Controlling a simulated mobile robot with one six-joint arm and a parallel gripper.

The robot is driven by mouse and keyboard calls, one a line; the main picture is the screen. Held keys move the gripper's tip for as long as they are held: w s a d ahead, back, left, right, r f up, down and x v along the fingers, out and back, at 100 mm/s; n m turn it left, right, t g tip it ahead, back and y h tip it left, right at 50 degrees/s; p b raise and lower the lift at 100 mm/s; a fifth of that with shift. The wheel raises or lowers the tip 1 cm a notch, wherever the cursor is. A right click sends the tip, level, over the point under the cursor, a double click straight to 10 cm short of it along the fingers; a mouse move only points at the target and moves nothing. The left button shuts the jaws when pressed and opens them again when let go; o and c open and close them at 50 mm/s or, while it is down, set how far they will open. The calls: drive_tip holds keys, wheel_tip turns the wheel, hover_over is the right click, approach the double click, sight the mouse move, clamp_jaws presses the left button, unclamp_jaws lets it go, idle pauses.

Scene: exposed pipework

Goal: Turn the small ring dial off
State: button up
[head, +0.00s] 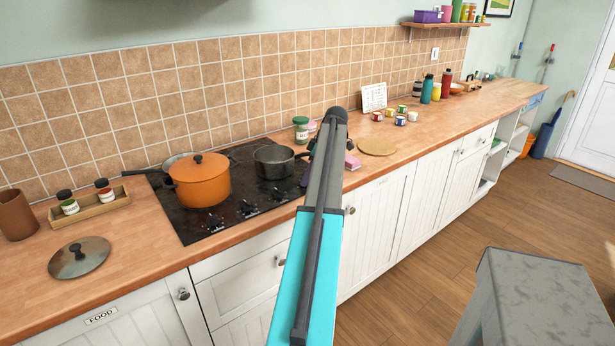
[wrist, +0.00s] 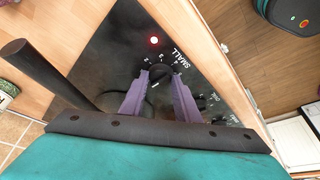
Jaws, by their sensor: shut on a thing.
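The small ring dial (wrist: 161,70) is a black knob beside the white "SMALL" label and printed numbers on the dark hob (wrist: 112,62). My gripper (wrist: 160,80) has its two purple fingers on either side of this dial, shut on it. A red light (wrist: 153,40) glows beside the dial. The dial's pointer mark is too small and covered to read surely. In the head view, my arm hides the dial and most of the gripper at the right end of the hob (head: 235,223).
An orange pot (head: 200,180) and a dark saucepan (head: 274,161) stand on the hob, with another pan behind the pot. A dark handle (wrist: 45,75) is close to my gripper in the wrist view. Other dials (head: 247,208) line the hob's front. A round board (head: 377,147) lies to the right.

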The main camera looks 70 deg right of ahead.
drive_tip(key=shift+d, duration=0.1)
drive_tip(key=o, duration=1)
drive_tip(key=shift+o, duration=0.2)
drive_tip(key=shift+r, duration=0.1)
drive_tip(key=b+v, duration=0.2)
drive_tip(key=v, duration=1.1)
drive_tip(key=shift+r, duration=0.35)
drive_tip(key=shift+s, duration=0.1)
